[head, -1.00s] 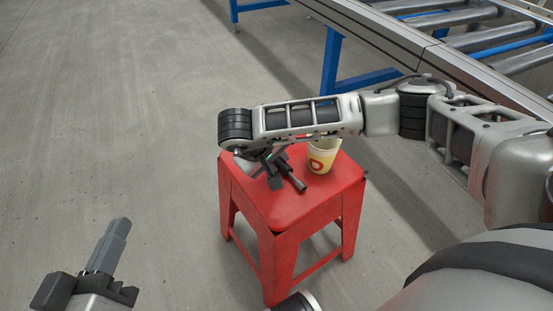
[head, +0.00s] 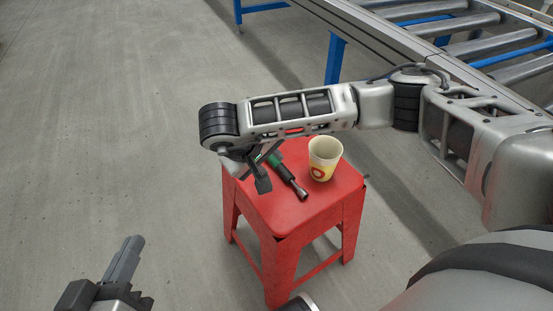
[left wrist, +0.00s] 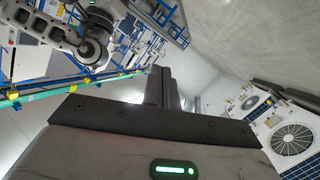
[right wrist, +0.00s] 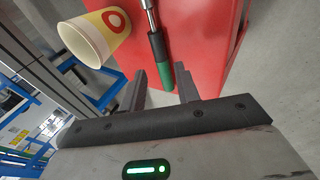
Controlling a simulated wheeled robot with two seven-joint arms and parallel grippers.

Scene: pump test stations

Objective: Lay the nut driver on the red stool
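The nut driver (head: 287,176) lies on the seat of the red stool (head: 296,213). It has a black and green handle and a metal shaft. In the right wrist view the nut driver (right wrist: 156,42) rests on the red seat, with its green end just beyond and between the fingertips. My right gripper (head: 264,168) is open and empty, close above the left side of the stool at the handle end. My left gripper (head: 130,250) is shut and empty at lower left, away from the stool; its closed fingers also show in the left wrist view (left wrist: 162,85).
A pale yellow cup (head: 324,160) with a red ring mark stands upright on the stool, right of the nut driver. A roller conveyor (head: 400,45) on blue legs is behind at upper right. The floor at left is clear.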

